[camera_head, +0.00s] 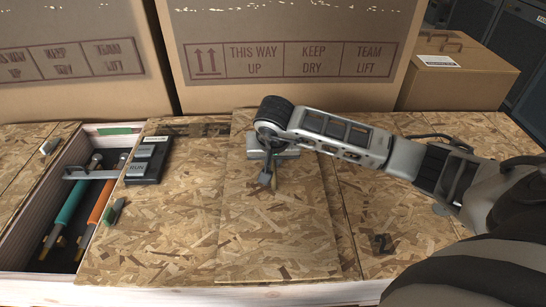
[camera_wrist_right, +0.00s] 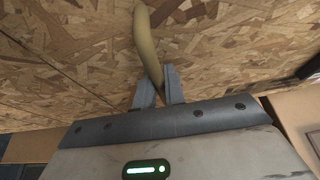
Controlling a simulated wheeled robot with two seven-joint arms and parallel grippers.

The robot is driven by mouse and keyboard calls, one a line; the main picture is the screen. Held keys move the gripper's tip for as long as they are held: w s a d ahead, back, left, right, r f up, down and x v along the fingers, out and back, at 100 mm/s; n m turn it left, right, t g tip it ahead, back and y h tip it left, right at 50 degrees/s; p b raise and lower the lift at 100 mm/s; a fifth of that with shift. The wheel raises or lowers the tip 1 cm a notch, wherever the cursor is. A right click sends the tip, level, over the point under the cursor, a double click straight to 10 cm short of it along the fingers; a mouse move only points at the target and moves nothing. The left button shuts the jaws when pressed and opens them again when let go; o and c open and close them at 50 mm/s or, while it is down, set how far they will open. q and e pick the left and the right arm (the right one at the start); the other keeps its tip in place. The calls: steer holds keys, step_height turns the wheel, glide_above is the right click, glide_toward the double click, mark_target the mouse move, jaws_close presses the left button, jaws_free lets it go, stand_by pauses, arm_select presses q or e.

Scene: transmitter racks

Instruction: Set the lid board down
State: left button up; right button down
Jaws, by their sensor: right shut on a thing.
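The lid board (camera_head: 278,240) is a rectangular chipboard panel in the middle of the head view. It lies over other chipboard boards, roughly flat; I cannot tell if it touches them all along or sits slightly above. My right gripper (camera_head: 268,178) comes in from the right and points down at the board. It is shut on the board's tan rope handle (camera_wrist_right: 147,45), which shows between the two grey fingers in the right wrist view (camera_wrist_right: 158,88). Most of the handle is hidden by the gripper in the head view. My left gripper is out of view.
At the left, an open crate compartment (camera_head: 24,215) holds teal-handled (camera_head: 68,205) and orange-handled (camera_head: 99,200) tools. A black box marked RUN (camera_head: 147,160) sits left of the board. Large cartons (camera_head: 290,85) stand behind. A chipboard marked 2 (camera_head: 383,243) lies to the right.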

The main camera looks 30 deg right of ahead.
steer(key=shift+w, duration=0.1)
stand_by(0.5)
steer(key=shift+f+b, duration=0.5)
